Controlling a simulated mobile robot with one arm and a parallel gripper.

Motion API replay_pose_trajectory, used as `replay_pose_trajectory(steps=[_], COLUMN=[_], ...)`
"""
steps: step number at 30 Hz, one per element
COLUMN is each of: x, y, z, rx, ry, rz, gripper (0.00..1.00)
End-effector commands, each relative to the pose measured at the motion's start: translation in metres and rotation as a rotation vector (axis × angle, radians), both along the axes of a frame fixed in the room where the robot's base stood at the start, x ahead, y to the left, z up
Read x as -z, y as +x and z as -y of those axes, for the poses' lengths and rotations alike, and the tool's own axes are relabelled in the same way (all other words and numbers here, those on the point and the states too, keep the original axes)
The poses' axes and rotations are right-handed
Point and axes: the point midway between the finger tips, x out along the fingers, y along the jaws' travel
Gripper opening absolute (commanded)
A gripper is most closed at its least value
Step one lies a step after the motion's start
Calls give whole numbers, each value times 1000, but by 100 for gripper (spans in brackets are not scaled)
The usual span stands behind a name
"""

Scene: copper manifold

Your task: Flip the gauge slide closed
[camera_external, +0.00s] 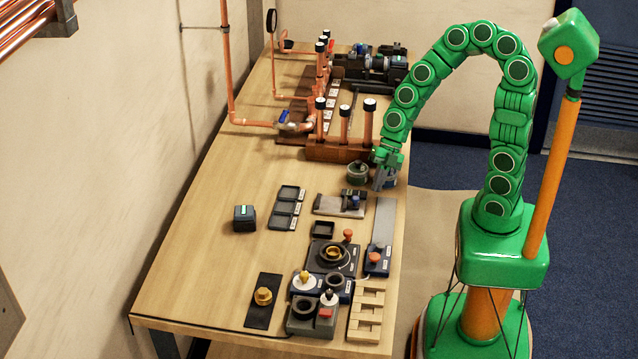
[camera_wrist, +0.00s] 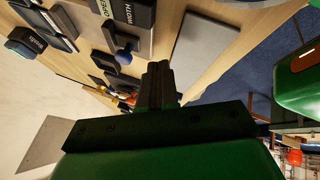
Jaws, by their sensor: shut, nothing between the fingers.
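The gauge slide (camera_external: 341,205) is a flat grey plate with a dark block and a blue knob, lying on the table near its right edge. In the wrist view, dark blocks (camera_wrist: 128,14) labelled OPEN and WIDTH show at the top, with a blue knob (camera_wrist: 124,55) close by. My gripper (camera_external: 384,182) is shut and empty. It is beyond and to the right of the slide, by the table's right edge, apart from the slide. Its closed fingertips (camera_wrist: 160,68) also show in the wrist view. I cannot tell the slide's exact position.
A round grey pot (camera_external: 357,172) stands just left of my gripper. A wooden rack with copper posts (camera_external: 344,122) is behind it. Dark trays (camera_external: 286,207) and a dark cube (camera_external: 244,218) lie left. A grey strip (camera_external: 384,220) lies nearer. The table's left middle is clear.

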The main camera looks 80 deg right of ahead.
Motion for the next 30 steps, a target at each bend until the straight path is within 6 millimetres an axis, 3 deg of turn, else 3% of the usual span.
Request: replay_pose_trajectory(steps=[2, 18, 30], x=[7, 11, 12], y=[1, 29, 36], z=[-5, -18, -21], rx=[-1, -1, 0], ry=[-1, -1, -2], rz=[-2, 1, 1], gripper=[0, 0, 0])
